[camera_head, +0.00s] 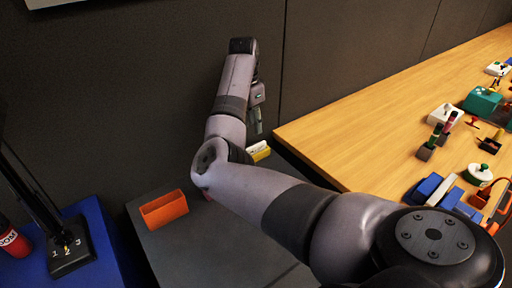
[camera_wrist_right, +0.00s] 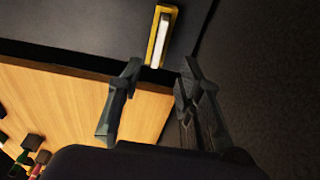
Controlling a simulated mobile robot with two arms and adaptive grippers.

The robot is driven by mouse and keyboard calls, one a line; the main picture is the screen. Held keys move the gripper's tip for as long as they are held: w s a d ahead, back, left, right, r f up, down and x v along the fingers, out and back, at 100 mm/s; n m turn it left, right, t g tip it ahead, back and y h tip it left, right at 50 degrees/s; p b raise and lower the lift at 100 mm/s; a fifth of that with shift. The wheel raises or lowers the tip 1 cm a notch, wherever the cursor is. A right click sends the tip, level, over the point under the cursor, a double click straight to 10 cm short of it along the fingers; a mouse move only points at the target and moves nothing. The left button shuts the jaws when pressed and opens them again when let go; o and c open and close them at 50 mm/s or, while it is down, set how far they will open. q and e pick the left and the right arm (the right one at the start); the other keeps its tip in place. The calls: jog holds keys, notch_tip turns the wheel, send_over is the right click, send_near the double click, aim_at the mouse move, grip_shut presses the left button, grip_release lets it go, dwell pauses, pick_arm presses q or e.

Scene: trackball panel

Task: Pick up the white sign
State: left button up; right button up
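The white sign (camera_head: 258,148) sits on the dark grey table near the back wall, with a yellow part along its lower side. In the right wrist view, the white sign (camera_wrist_right: 160,40) shows as a white bar framed in yellow, just beyond the fingertips. My right gripper (camera_head: 257,122) points down above the sign, next to the wall. In the right wrist view, my right gripper (camera_wrist_right: 159,66) is open with nothing between its fingers. My left gripper is in neither view.
An orange open box (camera_head: 164,208) stands on the grey table (camera_head: 185,250). A wooden table (camera_head: 340,135) with several devices is on the right. A blue surface (camera_head: 95,225) with a red can (camera_head: 12,240) and a black stand (camera_head: 70,250) is on the left. The dark wall (camera_head: 150,90) is close behind my right gripper.

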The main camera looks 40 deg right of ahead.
aim_at(256, 145)
jog(key=f, duration=0.5)
jog(key=d+f, duration=0.1)
jog(key=f, duration=0.2)
jog(key=shift+s+f, duration=0.1)
jog(key=shift+f, duration=0.1)
jog(key=shift+a, duration=0.1)
jog(key=shift+c, duration=0.4)
grip_shut()
